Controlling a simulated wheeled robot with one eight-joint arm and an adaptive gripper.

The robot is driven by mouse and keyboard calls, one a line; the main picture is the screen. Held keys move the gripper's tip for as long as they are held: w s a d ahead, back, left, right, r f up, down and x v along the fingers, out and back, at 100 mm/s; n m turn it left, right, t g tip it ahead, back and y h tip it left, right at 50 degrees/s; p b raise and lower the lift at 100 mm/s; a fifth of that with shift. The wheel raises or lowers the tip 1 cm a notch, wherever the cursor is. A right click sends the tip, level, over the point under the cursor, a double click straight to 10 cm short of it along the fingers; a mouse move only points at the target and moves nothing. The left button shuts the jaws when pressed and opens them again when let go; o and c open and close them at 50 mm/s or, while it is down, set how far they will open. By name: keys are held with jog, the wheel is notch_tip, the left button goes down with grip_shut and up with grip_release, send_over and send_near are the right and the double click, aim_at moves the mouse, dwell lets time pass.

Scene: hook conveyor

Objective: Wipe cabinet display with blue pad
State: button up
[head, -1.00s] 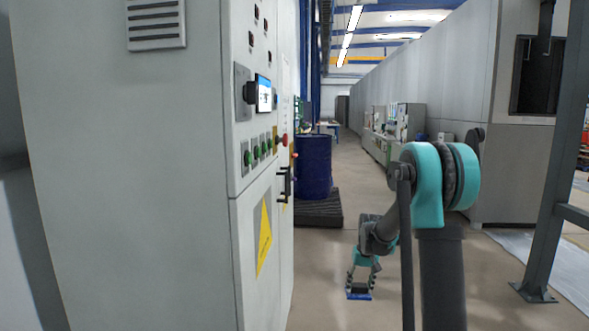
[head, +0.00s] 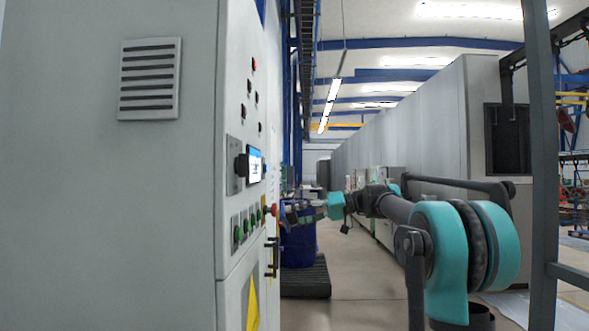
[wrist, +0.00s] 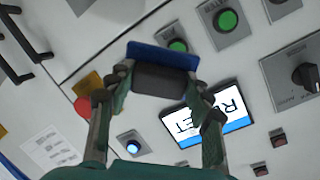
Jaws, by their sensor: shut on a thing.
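The cabinet display (head: 254,165) is a small lit screen with a blue band on the grey cabinet's front. In the wrist view the display (wrist: 232,101) appears turned, with large dark lettering partly covered by a finger. My gripper (wrist: 158,80) is shut on the dark grip of the blue pad (wrist: 163,56). The pad appears beside the display in that view; I cannot tell whether it touches the cabinet. In the head view my gripper (head: 290,213) is at panel height, right of and lower than the display. The pad cannot be made out there.
Green buttons (head: 246,226) and a red knob (head: 274,210) are near the display, with a black rotary switch (wrist: 306,75) beside it. A black door handle (head: 272,257) sticks out below. A blue barrel (head: 299,246) stands behind my gripper.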

jog(key=s+r+y, duration=0.3)
jog(key=s+r, duration=0.1)
jog(key=r, duration=1.1)
jog(key=a, duration=0.6)
jog(key=shift+a, duration=0.2)
jog(key=shift+a+r, duration=0.1)
jog(key=shift+a, duration=0.9)
jog(key=shift+w, duration=0.1)
jog(key=shift+w+d, duration=0.15)
jog(key=shift+w, duration=5.3)
jog(key=shift+s+a, duration=0.2)
jog(key=shift+s, duration=5.3)
